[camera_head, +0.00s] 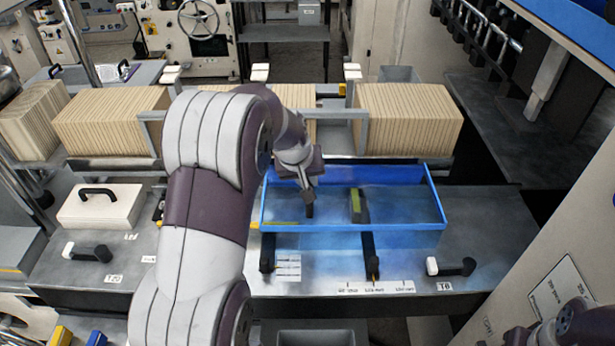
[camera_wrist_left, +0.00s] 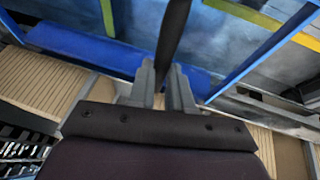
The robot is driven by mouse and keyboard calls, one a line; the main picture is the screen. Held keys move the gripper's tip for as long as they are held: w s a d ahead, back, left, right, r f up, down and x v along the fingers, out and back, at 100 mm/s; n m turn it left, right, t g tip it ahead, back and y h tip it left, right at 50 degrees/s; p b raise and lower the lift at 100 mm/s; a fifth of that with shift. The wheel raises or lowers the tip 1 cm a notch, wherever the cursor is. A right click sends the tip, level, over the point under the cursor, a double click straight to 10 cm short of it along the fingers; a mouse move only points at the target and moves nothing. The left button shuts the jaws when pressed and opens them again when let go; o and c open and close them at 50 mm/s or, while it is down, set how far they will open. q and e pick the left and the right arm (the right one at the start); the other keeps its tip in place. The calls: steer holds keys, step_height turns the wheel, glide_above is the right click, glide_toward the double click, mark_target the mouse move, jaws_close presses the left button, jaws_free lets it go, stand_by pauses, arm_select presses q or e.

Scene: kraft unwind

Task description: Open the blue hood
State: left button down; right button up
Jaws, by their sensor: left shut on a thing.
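The blue hood (camera_head: 436,200) is a blue rectangular frame around a clear panel, over the grey machine deck right of centre in the head view. Its blue frame also shows in the wrist view (camera_wrist_left: 268,50). My left gripper (camera_head: 308,196) is over the hood's left part, pointing down. In the wrist view its two grey fingers (camera_wrist_left: 172,88) are closed on a black bar (camera_wrist_left: 174,35), which looks like a handle; its far end is out of view. I cannot tell whether the hood is fully down or slightly raised. My right gripper's fingers do not show.
Large corrugated tan blocks (camera_head: 408,118) stand in a row behind the hood. A white case with a black handle (camera_head: 100,206) sits on the deck at left. Black handles with white ends (camera_head: 450,267) lie at the front. A tall grey panel (camera_head: 560,235) bounds the right.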

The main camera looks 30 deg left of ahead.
arm_select(q)
steer(key=shift+a+r, duration=0.1)
steer(key=c, duration=1.2)
jaws_free()
steer(key=shift+o, duration=0.7)
steer(key=shift+s, duration=0.15)
steer(key=shift+s+r, duration=0.15)
steer(key=shift+r, duration=0.25)
steer(key=b+v, duration=0.3)
steer(key=v, duration=0.9)
